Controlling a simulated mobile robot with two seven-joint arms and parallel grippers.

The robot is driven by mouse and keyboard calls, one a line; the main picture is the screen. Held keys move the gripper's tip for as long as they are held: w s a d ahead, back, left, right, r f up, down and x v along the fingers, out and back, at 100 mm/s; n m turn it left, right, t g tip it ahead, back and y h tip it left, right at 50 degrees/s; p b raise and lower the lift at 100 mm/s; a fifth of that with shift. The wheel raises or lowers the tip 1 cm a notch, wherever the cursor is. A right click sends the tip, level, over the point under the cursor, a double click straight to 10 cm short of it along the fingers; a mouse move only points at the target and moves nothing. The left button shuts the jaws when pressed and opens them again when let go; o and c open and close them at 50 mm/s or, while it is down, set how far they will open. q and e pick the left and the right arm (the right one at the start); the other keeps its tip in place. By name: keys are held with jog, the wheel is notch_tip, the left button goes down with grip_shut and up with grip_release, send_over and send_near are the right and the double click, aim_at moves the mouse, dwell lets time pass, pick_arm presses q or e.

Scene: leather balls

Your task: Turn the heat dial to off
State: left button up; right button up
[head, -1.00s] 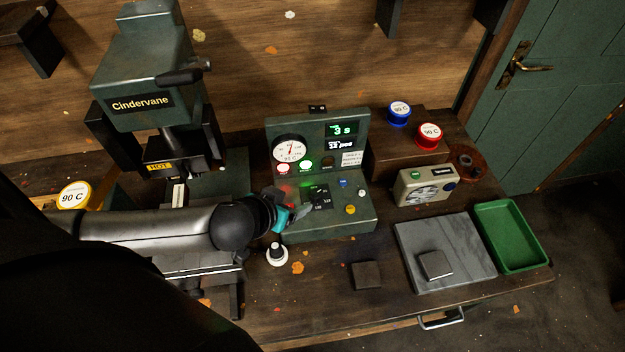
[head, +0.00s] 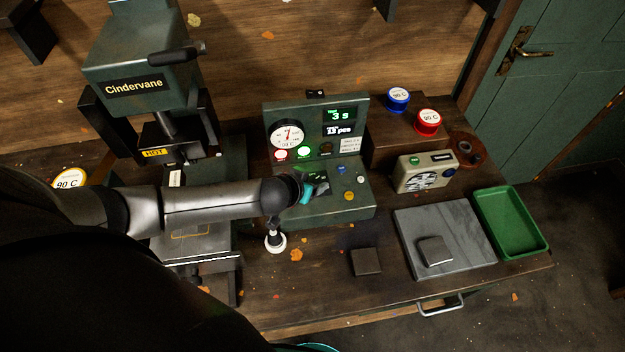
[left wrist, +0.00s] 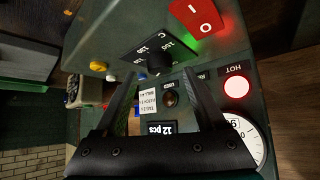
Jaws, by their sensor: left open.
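The heat dial (left wrist: 160,62) is a black knob on a black plate with white numbers, on the green control box (head: 350,212). In the left wrist view it shows between and slightly past the tips of my open left gripper (left wrist: 161,78). I cannot tell whether the fingers touch it. In the head view my left gripper (head: 308,188) is over the dial area, and the gripper hides the knob. The gauge (head: 287,134) needle points near the top. The HOT lamp (left wrist: 236,87) glows red. My right gripper is not in view.
A red rocker switch (left wrist: 197,16) is close beside the dial. The Cindervane press (head: 140,65) stands left. A black-and-white tamper-like knob (head: 275,242) is in front of the box. A radio-like box (head: 425,172), grey slab (head: 460,230) and green tray (head: 510,222) lie right.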

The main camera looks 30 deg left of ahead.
pick_arm(q)
jog(key=shift+x, duration=1.05)
grip_shut()
